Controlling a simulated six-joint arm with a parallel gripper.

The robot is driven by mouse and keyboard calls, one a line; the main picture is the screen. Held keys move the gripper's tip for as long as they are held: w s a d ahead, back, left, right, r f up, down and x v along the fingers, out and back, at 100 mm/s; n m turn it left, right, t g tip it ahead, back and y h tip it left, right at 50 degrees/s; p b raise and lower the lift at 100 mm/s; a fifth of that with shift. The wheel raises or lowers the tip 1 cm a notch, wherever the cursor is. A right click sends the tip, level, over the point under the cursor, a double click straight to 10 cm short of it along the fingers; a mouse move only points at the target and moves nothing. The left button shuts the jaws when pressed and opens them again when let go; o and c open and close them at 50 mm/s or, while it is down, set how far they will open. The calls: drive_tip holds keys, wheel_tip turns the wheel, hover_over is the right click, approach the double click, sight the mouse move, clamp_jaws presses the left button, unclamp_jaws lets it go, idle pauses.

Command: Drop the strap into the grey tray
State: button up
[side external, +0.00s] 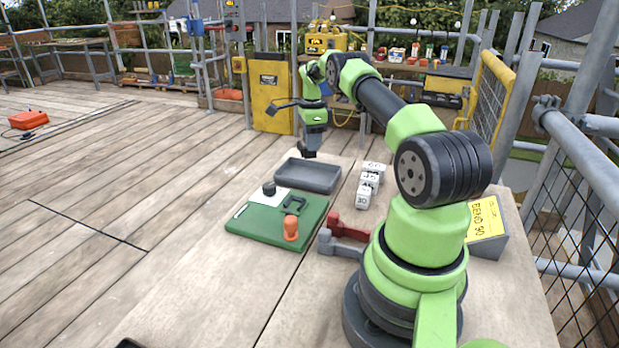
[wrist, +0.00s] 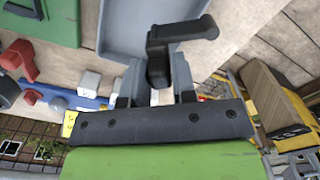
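My gripper (side external: 311,152) points down over the grey tray (side external: 308,182) in the side external view. In the wrist view, its two fingers (wrist: 157,85) are closed on a black bent piece (wrist: 158,52), which I take to be the strap. One end of the strap sticks out to the right past the fingers. In that view the grey tray (wrist: 122,35) lies behind and below the strap, partly hidden by it. In the side external view the strap is small and dark at the fingertips, and its clearance above the tray is hard to judge.
A green board (side external: 262,228) with an orange knob (side external: 291,229) and black parts lies in front of the tray. White numbered blocks (side external: 369,182) stand to its right. Red (side external: 345,229) and grey (side external: 335,246) pieces lie near my base. Bare wooden boards spread out to the left.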

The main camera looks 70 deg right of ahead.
drive_tip(key=o, duration=0.4)
drive_tip(key=shift+r, duration=0.1)
wheel_tip(320, 180, up, 9)
drive_tip(key=shift+f, duration=0.2)
drive_tip(key=shift+r, duration=0.55)
